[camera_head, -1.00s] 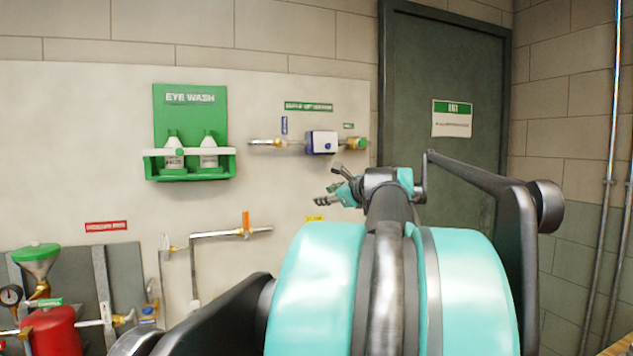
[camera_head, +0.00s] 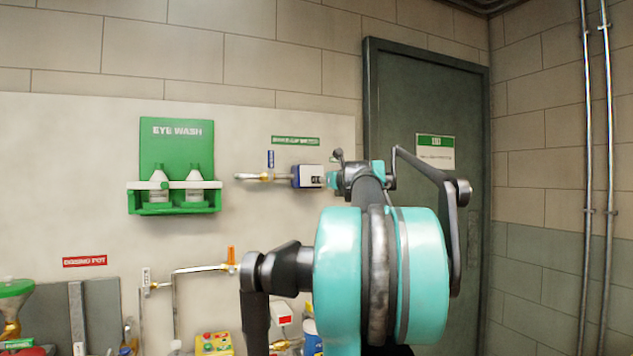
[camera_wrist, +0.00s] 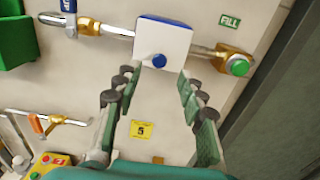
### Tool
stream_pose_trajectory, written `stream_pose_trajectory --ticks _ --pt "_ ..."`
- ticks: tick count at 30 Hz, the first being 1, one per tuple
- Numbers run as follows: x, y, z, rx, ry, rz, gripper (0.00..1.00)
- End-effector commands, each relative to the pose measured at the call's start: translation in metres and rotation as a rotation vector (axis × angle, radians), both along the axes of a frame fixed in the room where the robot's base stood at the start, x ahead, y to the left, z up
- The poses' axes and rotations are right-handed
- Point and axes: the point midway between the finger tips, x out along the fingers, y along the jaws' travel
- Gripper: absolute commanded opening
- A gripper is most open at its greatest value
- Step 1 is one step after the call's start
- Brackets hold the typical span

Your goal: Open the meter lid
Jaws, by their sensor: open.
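The meter (camera_head: 308,176) is a small white and blue box on a brass-fitted pipe on the wall, right of the eye wash station. In the wrist view its white face (camera_wrist: 163,40) has a blue edge at the top and a round blue knob (camera_wrist: 159,60) low on it. My gripper (camera_wrist: 158,82) is open and empty, its two fingers pointing at the meter's lower edge, one on each side of the knob as pictured. I cannot tell whether the fingertips touch. In the head view my arm hides most of the gripper, which is beside the meter's right side.
A green-capped brass fitting (camera_wrist: 237,65) ends the pipe right of the meter. The eye wash station (camera_head: 176,165) is to the left, a dark door (camera_head: 425,90) to the right. A lower pipe with an orange handle (camera_head: 231,255) runs below.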

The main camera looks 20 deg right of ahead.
Motion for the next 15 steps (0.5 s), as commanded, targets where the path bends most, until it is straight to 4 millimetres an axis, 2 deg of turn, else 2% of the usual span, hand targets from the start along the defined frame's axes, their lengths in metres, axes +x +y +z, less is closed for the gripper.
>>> stream_pose_trajectory --ticks 1,6,10,15 --pt "0.011 0.001 0.0 0.0 0.0 0.003 0.4" --pt "0.039 0.002 0.0 -0.001 0.0 0.002 0.4" --pt "0.053 0.002 0.0 -0.001 0.0 0.001 0.4" --pt "0.06 0.002 0.0 -0.001 0.0 0.001 0.4"
